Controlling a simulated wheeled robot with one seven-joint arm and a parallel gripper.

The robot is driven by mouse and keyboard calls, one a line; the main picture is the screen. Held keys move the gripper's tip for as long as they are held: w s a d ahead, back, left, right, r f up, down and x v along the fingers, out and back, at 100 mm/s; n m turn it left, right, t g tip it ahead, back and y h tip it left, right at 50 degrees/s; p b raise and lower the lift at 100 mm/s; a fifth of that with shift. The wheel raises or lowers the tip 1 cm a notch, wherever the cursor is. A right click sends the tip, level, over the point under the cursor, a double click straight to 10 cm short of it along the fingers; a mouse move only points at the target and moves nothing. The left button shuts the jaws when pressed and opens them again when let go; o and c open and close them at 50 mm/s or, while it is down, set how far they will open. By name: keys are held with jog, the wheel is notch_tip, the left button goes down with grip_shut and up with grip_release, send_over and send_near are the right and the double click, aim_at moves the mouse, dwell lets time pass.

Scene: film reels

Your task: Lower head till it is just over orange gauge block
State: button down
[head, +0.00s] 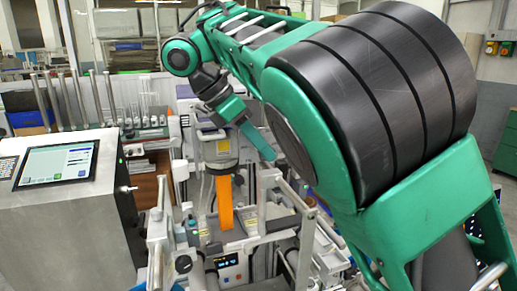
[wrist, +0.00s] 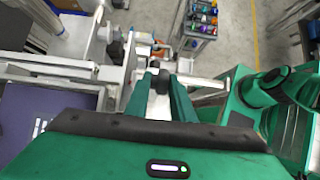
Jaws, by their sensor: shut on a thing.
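The orange gauge block (head: 225,203) stands upright in the middle of the head view, on the bench fixture. The grey head (head: 220,150) is on the stand directly above it. Its lower rim meets the block's top edge in the picture, and I cannot tell how large any gap is. My gripper (head: 262,148) is right of the head, with its green fingers pointing down. In the wrist view, my gripper (wrist: 160,85) is shut on a small dark knob (wrist: 161,80) in front of a pale bar. The fingers partly hide the knob.
A metal console with a screen (head: 57,163) stands at the left. Metal rails and posts (head: 285,222) crowd the bench around the block. A small display unit (head: 229,266) sits in front. The wrist view shows open floor (wrist: 245,40) beyond the bench.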

jog(key=shift+d+r, duration=0.15)
jog(key=c, duration=1.9)
grip_release()
jog(key=shift+o, duration=0.8)
jog(key=shift+s+r, duration=0.15)
jog(key=shift+s, duration=0.1)
jog(key=shift+w, duration=0.1)
jog(key=shift+a+r, duration=0.2)
jog(key=shift+a, duration=0.1)
jog(key=v, duration=1)
